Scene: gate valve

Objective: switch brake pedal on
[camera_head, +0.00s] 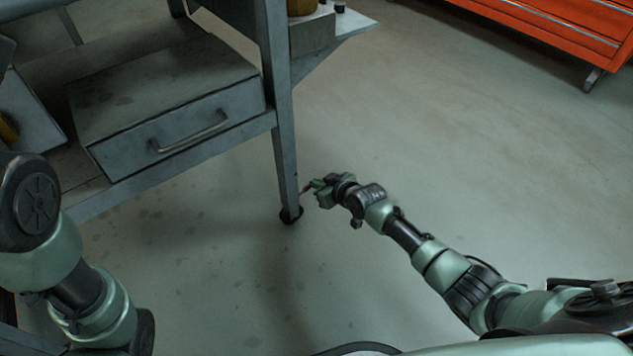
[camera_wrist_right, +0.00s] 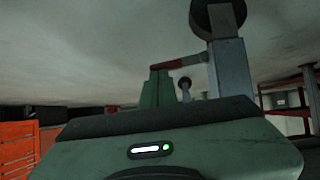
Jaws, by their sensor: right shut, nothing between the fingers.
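The brake pedal (camera_wrist_right: 180,60) is a small red bar at the foot of the workbench leg, beside its dark wheel. In the head view it is a tiny red piece (camera_head: 306,188) just right of the leg. My right gripper (camera_head: 317,188) is low near the floor, to the right of the leg, with its fingers shut and empty. In the wrist view its green fingers (camera_wrist_right: 158,88) reach up to the outer end of the red bar. I cannot tell whether they touch it. My left arm shows at the left edge of the head view, but its gripper is out of sight.
The grey workbench leg (camera_head: 279,130) stands just left of my right gripper, with a dark wheel (camera_head: 291,215) beneath. A drawer (camera_head: 180,135) sits under the bench. A red cabinet (camera_head: 560,30) stands at the far right. The floor right of the bench is clear.

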